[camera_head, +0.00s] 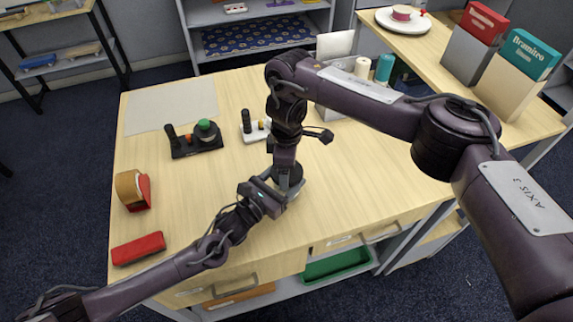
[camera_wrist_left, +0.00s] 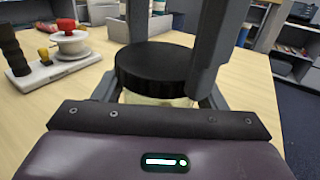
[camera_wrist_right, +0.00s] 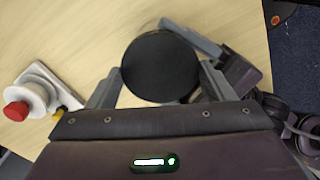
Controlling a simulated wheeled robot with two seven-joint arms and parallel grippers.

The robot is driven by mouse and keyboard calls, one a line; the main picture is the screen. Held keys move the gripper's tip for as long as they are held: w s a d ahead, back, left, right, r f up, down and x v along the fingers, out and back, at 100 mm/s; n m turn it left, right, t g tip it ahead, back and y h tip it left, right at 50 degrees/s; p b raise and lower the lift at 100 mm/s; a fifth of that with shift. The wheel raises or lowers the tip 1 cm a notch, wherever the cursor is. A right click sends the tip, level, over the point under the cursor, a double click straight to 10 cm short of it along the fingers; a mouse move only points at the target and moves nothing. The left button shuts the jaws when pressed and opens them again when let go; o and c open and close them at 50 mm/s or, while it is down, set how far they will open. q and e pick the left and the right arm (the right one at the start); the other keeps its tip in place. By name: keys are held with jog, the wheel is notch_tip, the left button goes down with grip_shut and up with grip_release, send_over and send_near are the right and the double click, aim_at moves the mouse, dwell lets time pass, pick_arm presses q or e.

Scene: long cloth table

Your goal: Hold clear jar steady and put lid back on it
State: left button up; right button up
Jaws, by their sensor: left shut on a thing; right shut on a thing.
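The clear jar (camera_wrist_left: 157,100) stands upright on the wooden table, mostly hidden behind my left gripper and under the lid. The round black lid (camera_wrist_left: 157,62) sits level at the jar's mouth; I cannot tell whether it is fully seated. My left gripper (camera_head: 282,192) is shut around the jar from the side, low over the table. My right gripper (camera_head: 288,178) points straight down and is shut on the lid, with a finger at each side. In the right wrist view the lid (camera_wrist_right: 160,68) shows from above, between the right fingers, with a left finger beyond it.
A black stand with a green knob (camera_head: 205,132) and a white stand with small knobs (camera_head: 256,130) are behind to the left. A tape dispenser (camera_head: 134,190) and a red case (camera_head: 138,248) lie at the left edge.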

jog(key=shift+d, duration=0.15)
dwell(0.5)
jog(key=o, duration=1)
jog(key=shift+c, duration=0.2)
jog(key=shift+r, duration=2.25)
